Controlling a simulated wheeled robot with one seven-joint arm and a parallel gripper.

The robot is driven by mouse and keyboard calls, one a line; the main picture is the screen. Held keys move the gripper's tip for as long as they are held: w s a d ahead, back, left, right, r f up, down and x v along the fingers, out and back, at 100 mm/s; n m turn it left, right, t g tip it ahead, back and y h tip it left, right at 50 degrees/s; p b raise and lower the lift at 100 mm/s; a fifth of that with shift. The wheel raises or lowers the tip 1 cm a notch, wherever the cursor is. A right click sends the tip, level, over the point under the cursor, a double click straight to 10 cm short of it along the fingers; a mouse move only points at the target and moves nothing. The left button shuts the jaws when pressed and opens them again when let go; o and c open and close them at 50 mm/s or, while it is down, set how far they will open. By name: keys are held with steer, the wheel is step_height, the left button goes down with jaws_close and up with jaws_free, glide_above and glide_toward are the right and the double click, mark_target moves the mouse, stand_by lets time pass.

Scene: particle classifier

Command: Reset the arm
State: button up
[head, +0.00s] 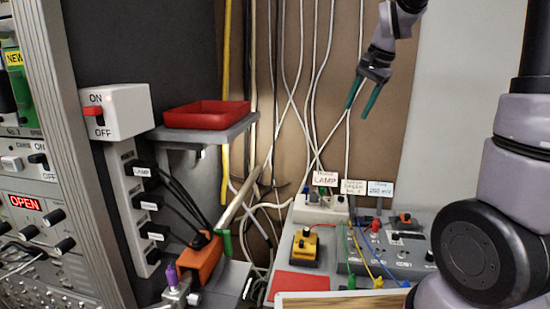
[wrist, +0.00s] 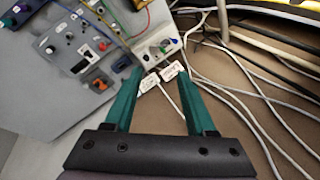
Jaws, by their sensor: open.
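My gripper (head: 364,97) hangs at the upper right in the head view, in front of the brown back wall and its cables. Its two green fingers point down and are apart, with nothing between them. In the wrist view my gripper (wrist: 165,85) shows both green fingers spread, with small white label cards (wrist: 160,78) beyond the gap. It is above the grey control panel (head: 352,262) and touches nothing that I can see. My arm comes in from the right side of the head view.
A red tray (head: 207,115) sits on a grey shelf at left centre. An ON/OFF switch box (head: 116,110) is left of it. An orange block (head: 205,257) with cables stands below. Label cards (head: 326,180) stand on the panel's back edge. White cables (head: 303,85) hang down the wall.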

steer(key=s+r+n+t, duration=0.1)
steer(key=s+r+n, duration=0.1)
steer(key=s, duration=0.9)
steer(key=s+d+r+n+t, duration=0.1)
steer(key=s+r+n+t, duration=0.1)
steer(key=s, duration=0.9)
steer(key=shift+d+n+t+h, duration=0.15)
steer(key=shift+n+t+h, duration=0.15)
steer(key=shift+n, duration=0.3)
steer(key=shift+w, duration=0.1)
